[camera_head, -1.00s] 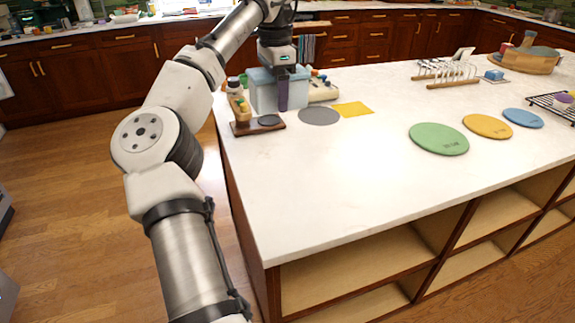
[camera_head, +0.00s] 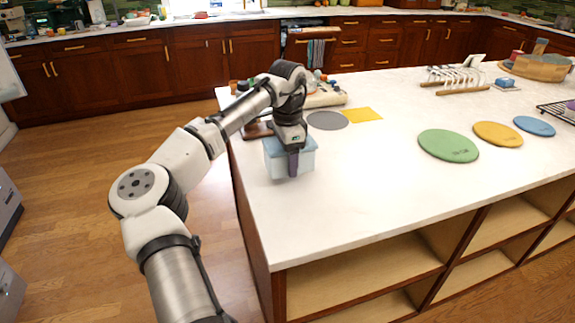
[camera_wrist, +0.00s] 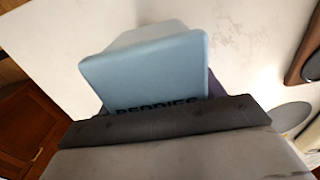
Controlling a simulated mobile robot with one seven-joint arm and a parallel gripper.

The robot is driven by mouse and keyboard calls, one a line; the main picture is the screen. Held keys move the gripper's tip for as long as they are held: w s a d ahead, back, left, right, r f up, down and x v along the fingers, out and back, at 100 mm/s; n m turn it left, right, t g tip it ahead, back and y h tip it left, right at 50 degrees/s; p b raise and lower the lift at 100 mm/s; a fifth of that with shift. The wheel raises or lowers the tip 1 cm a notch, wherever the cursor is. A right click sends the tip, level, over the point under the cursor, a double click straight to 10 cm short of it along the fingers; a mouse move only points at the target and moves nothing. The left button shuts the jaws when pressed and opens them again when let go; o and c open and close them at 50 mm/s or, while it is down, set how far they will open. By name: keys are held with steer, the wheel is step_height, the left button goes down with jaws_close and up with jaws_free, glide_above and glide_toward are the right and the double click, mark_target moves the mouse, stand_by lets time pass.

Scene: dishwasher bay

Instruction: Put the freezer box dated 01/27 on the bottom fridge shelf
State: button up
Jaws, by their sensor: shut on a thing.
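A light blue box (camera_head: 273,157) is held at the left end of the white island counter. My gripper (camera_head: 292,160) is shut on the box from above, with a dark finger down its near side. I cannot tell whether the box touches the counter. In the wrist view the blue box (camera_wrist: 150,70) shows dark lettering that looks like "BERRIES", partly hidden by my gripper (camera_wrist: 165,120). No date is readable. I cannot make out a fridge shelf in these views.
The white counter (camera_head: 350,200) is clear to the right of the box. A grey disc (camera_head: 327,121), a yellow square (camera_head: 364,115) and green (camera_head: 447,146), orange (camera_head: 498,134) and blue (camera_head: 534,126) discs lie on it. A wire rack (camera_head: 455,78) stands behind. Open cubbies (camera_head: 365,275) are below.

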steer(key=shift+f, duration=1.4)
steer(key=o, duration=1.3)
steer(key=shift+f, duration=0.1)
steer(key=shift+c, duration=0.2)
step_height(320, 180, up, 12)
steer(key=shift+r+b, duration=0.1)
steer(key=shift+b, duration=0.45)
